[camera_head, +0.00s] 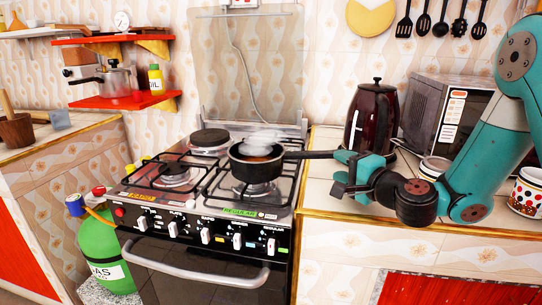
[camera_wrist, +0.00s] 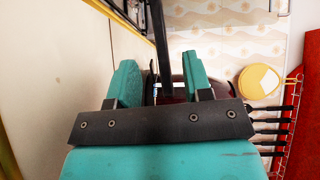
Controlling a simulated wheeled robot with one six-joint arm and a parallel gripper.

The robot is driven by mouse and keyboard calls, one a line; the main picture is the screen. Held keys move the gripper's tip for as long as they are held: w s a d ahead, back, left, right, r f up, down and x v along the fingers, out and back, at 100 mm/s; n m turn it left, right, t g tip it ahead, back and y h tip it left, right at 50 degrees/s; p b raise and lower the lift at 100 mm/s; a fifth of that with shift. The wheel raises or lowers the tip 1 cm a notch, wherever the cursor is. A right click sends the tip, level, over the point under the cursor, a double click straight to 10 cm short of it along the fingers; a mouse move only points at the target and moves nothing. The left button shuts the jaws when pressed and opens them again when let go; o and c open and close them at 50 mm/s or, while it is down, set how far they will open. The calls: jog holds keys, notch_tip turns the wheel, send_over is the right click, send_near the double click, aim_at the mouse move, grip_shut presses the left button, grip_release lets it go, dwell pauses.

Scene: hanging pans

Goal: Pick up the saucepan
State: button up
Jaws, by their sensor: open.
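The dark saucepan (camera_head: 252,168) sits on a right-hand burner of the stove, with steam and brownish contents in it. Its long black handle (camera_head: 310,155) points right, toward my gripper (camera_head: 342,172). My gripper is open at the handle's end, beside the stove's right edge. In the wrist view the handle (camera_wrist: 162,40) is a dark bar running up from the space between the two teal fingers of my gripper (camera_wrist: 160,78). I cannot tell whether either finger touches it. The pan's bowl is not clear in the wrist view.
A dark red kettle (camera_head: 371,118) stands close behind my gripper, with a microwave (camera_head: 445,115) to its right. A patterned mug (camera_head: 527,190) is at the far right. The stove (camera_head: 200,240) has a raised glass lid (camera_head: 250,65) behind the burners.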

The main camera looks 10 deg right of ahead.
aim_at(322, 156)
jog(key=shift+p+x, duration=0.65)
jog(key=shift+x, duration=0.45)
jog(key=p+x, duration=0.2)
jog(key=p, duration=0.1)
jog(key=p+x, duration=0.2)
jog(key=shift+a+r, duration=0.25)
jog(key=shift+r, duration=0.05)
jog(key=shift+w+a+f+p, duration=0.15)
jog(key=shift+w+f+p, duration=0.2)
jog(key=shift+w, duration=0.1)
jog(key=shift+c, duration=0.3)
jog(key=shift+r, duration=0.1)
grip_shut()
